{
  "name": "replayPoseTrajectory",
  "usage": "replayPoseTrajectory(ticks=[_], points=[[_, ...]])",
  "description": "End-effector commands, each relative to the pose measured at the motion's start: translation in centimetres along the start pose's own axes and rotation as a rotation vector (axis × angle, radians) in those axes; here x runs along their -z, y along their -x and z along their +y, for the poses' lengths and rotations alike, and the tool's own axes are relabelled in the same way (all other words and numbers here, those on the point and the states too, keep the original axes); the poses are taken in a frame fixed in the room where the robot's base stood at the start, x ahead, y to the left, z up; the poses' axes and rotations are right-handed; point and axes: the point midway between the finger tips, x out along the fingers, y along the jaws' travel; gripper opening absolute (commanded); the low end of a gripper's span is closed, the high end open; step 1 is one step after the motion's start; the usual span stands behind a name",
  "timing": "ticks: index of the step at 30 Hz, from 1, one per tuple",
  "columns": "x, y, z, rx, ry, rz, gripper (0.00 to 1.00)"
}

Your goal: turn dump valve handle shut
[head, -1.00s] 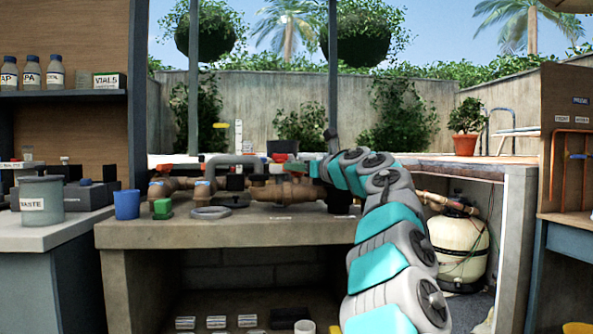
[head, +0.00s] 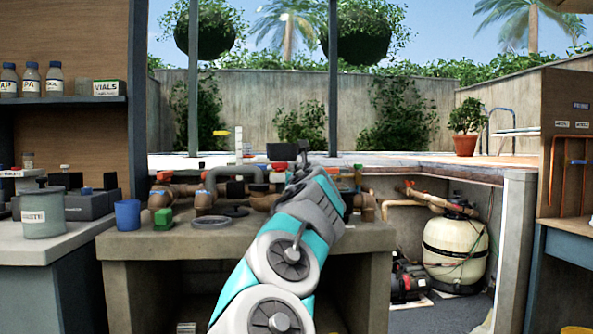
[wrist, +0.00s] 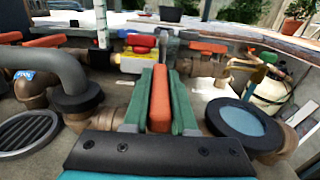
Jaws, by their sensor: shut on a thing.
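In the wrist view my gripper (wrist: 159,100) is shut on an orange-red valve handle (wrist: 159,98). The handle stands between the two green fingers and points away from the camera along them. No label on it can be read, so I cannot confirm that it is the dump valve handle. The valve body under it is mostly hidden by the fingers and the dark gripper body. In the head view my arm reaches over the bench to the pipework, and it hides the gripped handle.
Other red handles (wrist: 42,41) sit on nearby pipes. A grey bent pipe (wrist: 60,65) is close on the left, and a blue-topped round fitting (wrist: 240,122) on the right. A blue cup (head: 127,214) and a green block (head: 163,218) stand on the concrete bench (head: 135,243).

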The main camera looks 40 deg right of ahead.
Motion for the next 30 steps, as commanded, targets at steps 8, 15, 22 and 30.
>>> replayPoseTrajectory(ticks=[8,15,22,30], points=[[-0.22,0.04,0.10,0.049,0.001,-0.002,0.00],[-0.15,0.03,0.07,0.053,0.000,-0.003,0.00],[-0.13,0.02,0.06,0.053,0.000,-0.003,0.34],[-0.06,0.00,0.05,0.053,0.000,-0.001,0.55]])
